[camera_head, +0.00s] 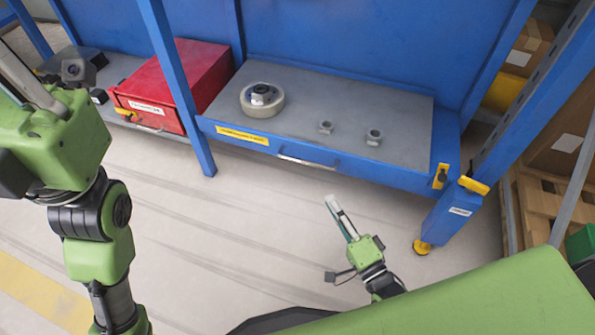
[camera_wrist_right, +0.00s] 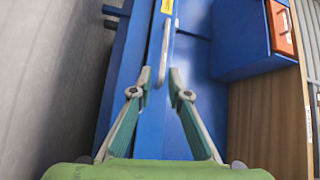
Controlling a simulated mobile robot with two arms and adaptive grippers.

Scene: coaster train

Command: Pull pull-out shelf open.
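The pull-out shelf is a blue tray with a grey top (camera_head: 380,108), low in the blue rack. It looks pushed in between the rack posts. Its pale bar handle (camera_head: 308,161) is on the front face, and it also shows in the right wrist view (camera_wrist_right: 164,50). My right gripper (camera_head: 333,201) is in front of the shelf, below and right of the handle in the head view. In the wrist view its fingers (camera_wrist_right: 162,80) are apart, with the handle's near end between the tips; contact cannot be told. My left gripper (camera_head: 30,85) is partly cut off at the left edge.
A round roll (camera_head: 262,98) and two small metal parts (camera_head: 326,127) (camera_head: 373,137) stand on the shelf. A red box (camera_head: 185,80) is left of it, past a blue post (camera_head: 175,80). The right post (camera_head: 452,213) is close by. The floor in front is clear.

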